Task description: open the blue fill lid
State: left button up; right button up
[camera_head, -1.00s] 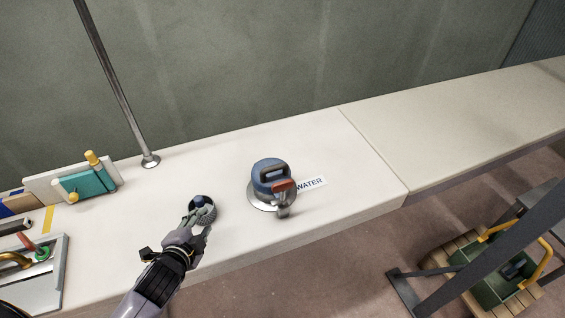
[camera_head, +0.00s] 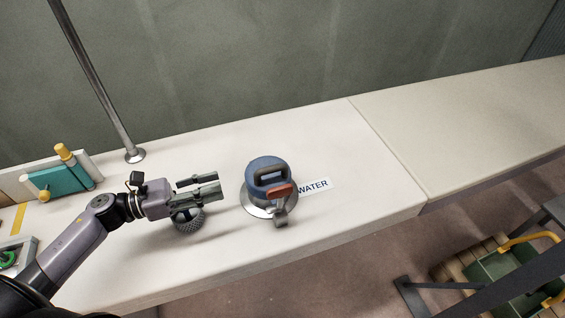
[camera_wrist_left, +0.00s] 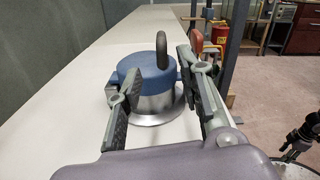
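The blue fill lid (camera_head: 262,167) sits on a round metal flange (camera_head: 254,206) on the white counter, beside a WATER label (camera_head: 313,187). It has a dark loop handle (camera_head: 271,173) on top and a red-handled latch (camera_head: 280,190) at its front. The lid looks closed. My left gripper (camera_head: 218,184) is open, its fingers pointing at the lid from the left, short of it. In the left wrist view the blue lid (camera_wrist_left: 130,66) shows ahead between the open fingers (camera_wrist_left: 160,80).
A dark knurled round piece (camera_head: 189,222) sits on the counter under my left gripper. A metal pole (camera_head: 110,95) and a teal block (camera_head: 58,181) stand to the left. The counter right of the label is clear. A crate (camera_head: 505,265) sits below at right.

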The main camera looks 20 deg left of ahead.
aim_at(281, 167)
pick_arm(q)
jog(key=p+x, duration=0.3)
jog(key=x, duration=1.2)
jog(key=shift+w+d+r, duration=0.15)
jog(key=shift+d, duration=0.1)
jog(key=shift+p+x, duration=0.35)
jog(key=shift+x, duration=0.4)
grip_shut()
